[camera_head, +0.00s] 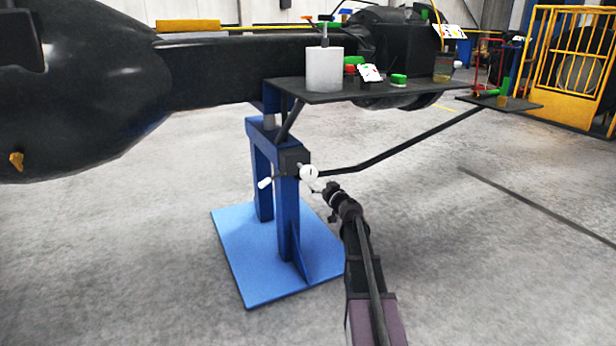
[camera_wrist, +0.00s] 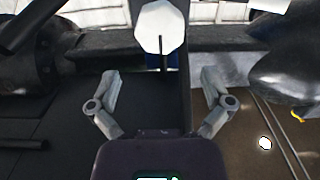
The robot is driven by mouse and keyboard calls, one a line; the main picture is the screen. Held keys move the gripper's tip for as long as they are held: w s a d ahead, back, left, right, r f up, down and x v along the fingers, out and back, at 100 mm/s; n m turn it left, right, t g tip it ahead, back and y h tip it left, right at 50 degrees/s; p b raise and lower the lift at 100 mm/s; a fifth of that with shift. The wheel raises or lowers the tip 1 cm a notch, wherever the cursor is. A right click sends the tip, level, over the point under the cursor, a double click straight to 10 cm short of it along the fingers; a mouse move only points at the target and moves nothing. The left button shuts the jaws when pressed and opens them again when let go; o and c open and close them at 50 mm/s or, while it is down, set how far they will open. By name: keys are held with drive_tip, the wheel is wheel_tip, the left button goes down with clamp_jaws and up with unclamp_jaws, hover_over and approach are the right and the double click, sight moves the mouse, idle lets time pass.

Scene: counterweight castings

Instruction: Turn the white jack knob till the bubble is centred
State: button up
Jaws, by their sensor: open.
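The white jack knob (camera_head: 309,172) is on a dark block on the blue jack stand (camera_head: 288,215). In the wrist view the round white knob (camera_wrist: 161,27) is near the top centre, beyond the fingertips, with a thin dark rod crossing its lower part. My gripper (camera_wrist: 162,78) has its two grey fingers spread wide, with nothing between the tips. In the head view my gripper (camera_head: 322,190) is just right of and below the knob; whether it touches cannot be told there. I cannot make out a bubble level or its bubble in either view.
A dark shelf (camera_head: 310,96) above the stand carries a white cylinder (camera_head: 324,70) and small coloured items. A white handle (camera_head: 265,182) is left of the knob. A black bar (camera_head: 400,150) slopes up rightward. A large black casting (camera_head: 80,80) is at left. Floor at right is mostly clear.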

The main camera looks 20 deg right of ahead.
sight(310, 175)
drive_tip(key=w, duration=0.8)
drive_tip(key=shift+w+a, duration=0.1)
drive_tip(key=shift+a, duration=0.05)
drive_tip(key=c, duration=0.9)
drive_tip(key=shift+o, duration=0.2)
drive_tip(key=shift+a, duration=0.55)
drive_tip(key=shift+d, duration=0.4)
